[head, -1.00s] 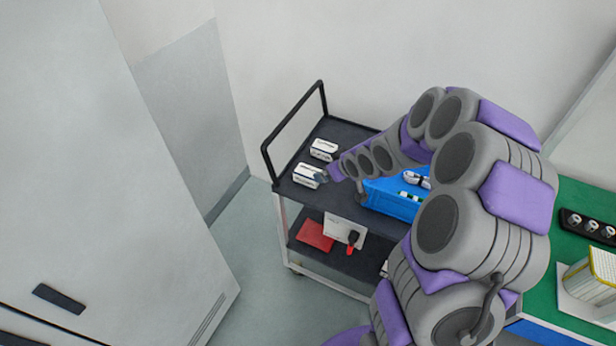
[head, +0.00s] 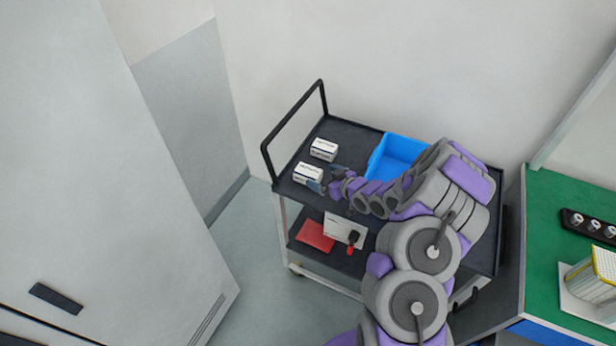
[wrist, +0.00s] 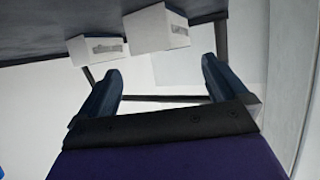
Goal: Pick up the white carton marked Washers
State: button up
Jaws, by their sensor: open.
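Two white cartons stand on the dark top shelf of a cart. The front carton (head: 308,174) is nearest my gripper, and the rear carton (head: 324,149) stands behind it. Their dark lettering is too small to read, so I cannot tell which says Washers. My gripper (head: 327,187) is at the right of the front carton, close to it; I cannot tell whether they touch. In the wrist view my gripper (wrist: 158,84) has its two fingers wide apart with nothing between them. A larger carton (wrist: 158,31) and a smaller carton (wrist: 94,48) show beyond the fingertips.
A blue bin (head: 397,152) sits on the cart's top shelf (head: 345,133) behind my arm. A black handle rail (head: 292,125) rises at the cart's left end. The lower shelf holds a red item (head: 315,236) and a white box (head: 345,229). A green-topped bench (head: 560,225) stands right.

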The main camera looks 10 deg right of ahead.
aim_at(309, 171)
jog(key=shift+b+x, duration=0.95)
jog(key=shift+x, duration=2)
jog(key=shift+s+a, duration=0.1)
jog(key=shift+s, duration=0.05)
jog(key=shift+c, duration=0.2)
jog(key=shift+f, duration=0.1)
jog(key=c, duration=1.3)
